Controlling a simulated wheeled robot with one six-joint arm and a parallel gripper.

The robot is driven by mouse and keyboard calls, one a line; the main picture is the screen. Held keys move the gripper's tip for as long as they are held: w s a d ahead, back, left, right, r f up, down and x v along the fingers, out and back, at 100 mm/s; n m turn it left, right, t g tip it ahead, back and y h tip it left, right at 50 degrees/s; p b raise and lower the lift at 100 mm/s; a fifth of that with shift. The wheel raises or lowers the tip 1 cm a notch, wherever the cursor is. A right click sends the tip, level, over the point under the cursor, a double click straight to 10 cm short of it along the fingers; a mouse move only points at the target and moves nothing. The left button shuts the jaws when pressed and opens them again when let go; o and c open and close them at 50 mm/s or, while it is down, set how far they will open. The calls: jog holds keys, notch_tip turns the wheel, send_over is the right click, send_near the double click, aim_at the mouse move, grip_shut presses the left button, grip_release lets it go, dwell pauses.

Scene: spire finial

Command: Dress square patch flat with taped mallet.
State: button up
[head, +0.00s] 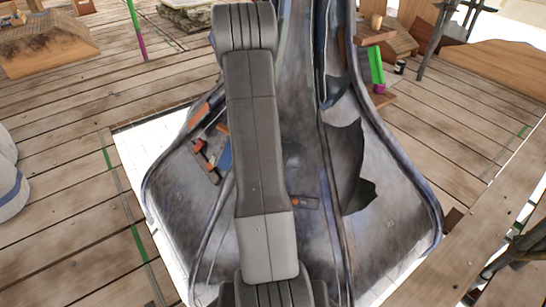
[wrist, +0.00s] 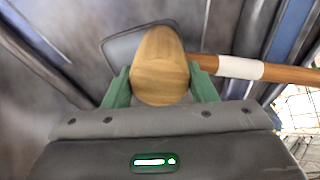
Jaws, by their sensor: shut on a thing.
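In the wrist view my gripper (wrist: 160,88) is shut on the mallet (wrist: 159,58), its green fingers on either side of the rounded wooden head. The handle runs out to the right with a band of white tape (wrist: 240,67) around it. A grey patch with rounded corners (wrist: 122,46) lies on the metal sheet just beyond the mallet head, which covers much of it. I cannot tell whether the mallet touches the patch. In the head view my own arm hides the gripper and mallet.
The grey metal spire skin (head: 395,215) spreads across the middle, with a jagged dark tear (head: 354,165) right of my arm. Small orange-and-dark tools (head: 205,160) lie on its left. Plank decking (head: 60,130) surrounds it, with a wooden ramp (head: 45,45) at the upper left.

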jog(key=shift+r, duration=0.15)
jog(key=shift+c, duration=0.2)
jog(key=p+v, duration=0.1)
jog(key=v, duration=0.3)
jog(key=shift+s+p, duration=0.1)
jog(key=shift+p, duration=0.2)
jog(key=shift+r, duration=0.1)
